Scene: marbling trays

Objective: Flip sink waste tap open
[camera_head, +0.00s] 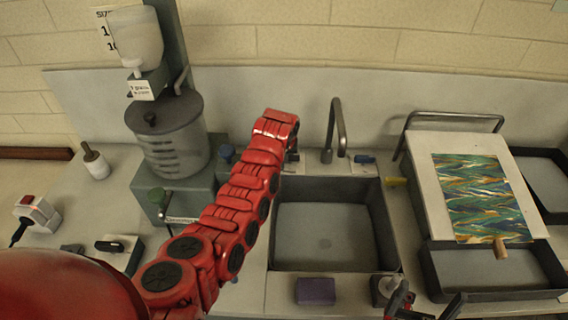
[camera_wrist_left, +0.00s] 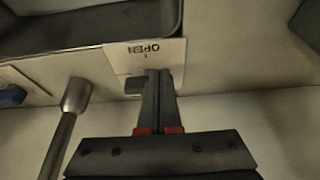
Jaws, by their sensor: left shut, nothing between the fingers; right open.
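The sink (camera_head: 325,235) is a dark rectangular basin in the counter; its dark rim also crosses the top of the left wrist view (camera_wrist_left: 90,35). Behind it is a white plate marked OPEN (camera_wrist_left: 150,52), upside down in the wrist view. A small dark piece (camera_wrist_left: 134,86), apparently the waste tap's lever, shows at that plate, beside my fingertips. My left gripper (camera_wrist_left: 158,74) is shut and empty, its tips over the plate's edge; I cannot tell whether they touch the lever. In the head view the red arm hides most of this spot. My right gripper (camera_head: 425,302) is open at the bottom edge.
A grey faucet (camera_head: 335,130) stands just right of my left gripper, with a blue handle (camera_head: 365,158) and a yellow handle (camera_head: 396,181) beyond. A grey tank (camera_head: 168,140) stands left. A patterned sheet (camera_head: 482,198) lies on a board at right. A purple block (camera_head: 315,291) sits in front.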

